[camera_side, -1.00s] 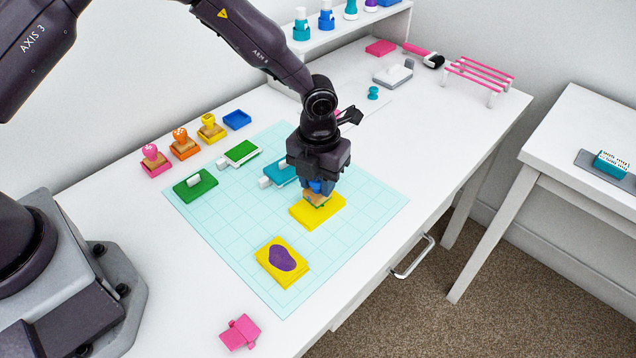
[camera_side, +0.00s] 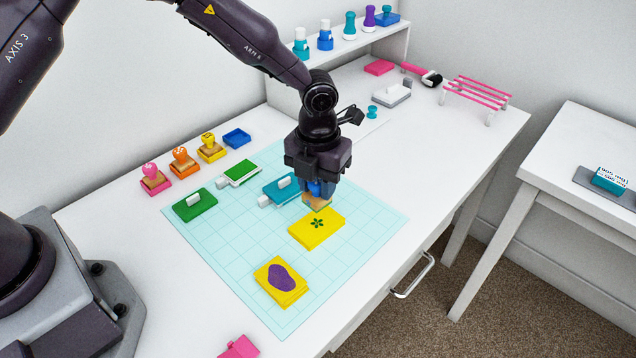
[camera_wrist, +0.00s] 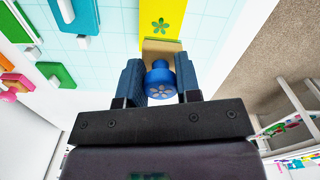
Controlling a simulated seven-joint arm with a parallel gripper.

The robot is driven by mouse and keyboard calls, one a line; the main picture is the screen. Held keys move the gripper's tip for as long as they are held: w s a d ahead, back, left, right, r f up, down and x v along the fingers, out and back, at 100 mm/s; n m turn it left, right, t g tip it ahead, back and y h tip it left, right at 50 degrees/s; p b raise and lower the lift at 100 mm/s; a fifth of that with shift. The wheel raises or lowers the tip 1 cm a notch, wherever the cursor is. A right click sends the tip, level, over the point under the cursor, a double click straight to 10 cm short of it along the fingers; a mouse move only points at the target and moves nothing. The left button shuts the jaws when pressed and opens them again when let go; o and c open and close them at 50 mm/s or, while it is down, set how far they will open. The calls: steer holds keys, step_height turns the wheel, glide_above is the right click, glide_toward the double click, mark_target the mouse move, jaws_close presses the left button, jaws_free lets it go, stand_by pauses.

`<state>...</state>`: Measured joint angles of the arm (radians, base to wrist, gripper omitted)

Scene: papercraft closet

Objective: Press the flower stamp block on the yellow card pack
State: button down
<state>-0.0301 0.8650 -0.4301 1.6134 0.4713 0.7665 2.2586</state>
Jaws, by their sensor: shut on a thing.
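The yellow card pack (camera_side: 316,230) lies on the light teal cutting mat, with a green flower print on its top. The flower stamp block (camera_side: 316,203) has a wooden base and a blue knob with a flower mark. My gripper (camera_side: 318,186) is shut on its blue knob and holds it just above and behind the print, toward the back of the pack. In the wrist view the blue knob (camera_wrist: 160,80) sits between the two fingers, with the wooden base and the printed yellow pack (camera_wrist: 161,22) beyond it.
A second yellow pack with a purple blob (camera_side: 281,280) lies nearer the front of the mat. Green (camera_side: 195,204) and teal (camera_side: 282,189) pads lie left of my gripper. Pink, orange and yellow stamps (camera_side: 183,162) stand at the left. The right part of the mat (camera_side: 375,215) is clear.

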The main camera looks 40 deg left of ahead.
steer(key=s+a, duration=0.1)
steer(key=s, duration=0.4)
steer(key=shift+s+a, duration=0.35)
steer(key=shift+s, duration=0.05)
stand_by(0.5)
